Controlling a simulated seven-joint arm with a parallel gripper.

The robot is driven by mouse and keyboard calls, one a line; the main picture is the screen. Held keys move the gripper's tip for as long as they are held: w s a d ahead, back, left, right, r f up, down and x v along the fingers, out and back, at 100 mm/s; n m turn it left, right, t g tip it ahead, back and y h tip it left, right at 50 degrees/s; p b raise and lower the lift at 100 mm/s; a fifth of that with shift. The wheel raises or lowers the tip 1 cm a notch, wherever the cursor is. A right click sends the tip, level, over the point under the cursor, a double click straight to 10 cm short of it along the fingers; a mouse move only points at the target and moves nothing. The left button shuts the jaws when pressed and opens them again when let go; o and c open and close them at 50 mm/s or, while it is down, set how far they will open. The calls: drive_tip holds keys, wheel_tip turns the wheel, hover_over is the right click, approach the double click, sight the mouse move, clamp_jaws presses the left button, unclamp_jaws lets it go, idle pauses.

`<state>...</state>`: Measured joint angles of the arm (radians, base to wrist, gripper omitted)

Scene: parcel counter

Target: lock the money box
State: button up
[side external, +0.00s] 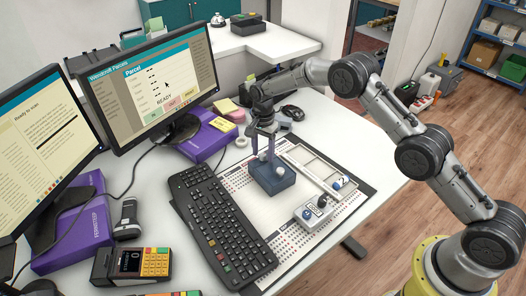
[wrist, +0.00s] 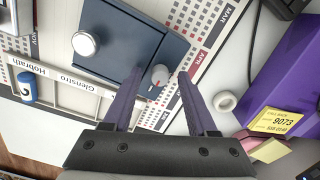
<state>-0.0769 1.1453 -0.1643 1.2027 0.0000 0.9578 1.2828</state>
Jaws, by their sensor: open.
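The money box (side external: 271,181) is a blue box with a lid, on the desk mat in the middle of the side external view. It fills the upper middle of the wrist view (wrist: 118,32). A round silver knob (wrist: 84,44) is on its lid. A smaller grey dial (wrist: 159,74) with a red mark sits near the box's edge. My gripper (side external: 263,152) is over the box, pointing down. In the wrist view its two dark fingers (wrist: 159,76) are apart, one on each side of the dial. I cannot tell whether they touch it.
A black keyboard (side external: 222,222) lies left of the box. A long name tray (side external: 318,172) lies right of it, with a blue-ended object (side external: 341,182). A white block with knobs (side external: 313,213) stands in front. A tape roll (wrist: 225,101) and purple box (wrist: 284,72) are close by.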

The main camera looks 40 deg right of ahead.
clamp_jaws()
drive_tip(key=shift+n, duration=0.3)
idle(0.3)
drive_tip(key=n, duration=0.4)
drive_tip(key=shift+n, duration=0.3)
drive_tip(key=n, duration=1.3)
drive_tip(key=shift+n, duration=0.3)
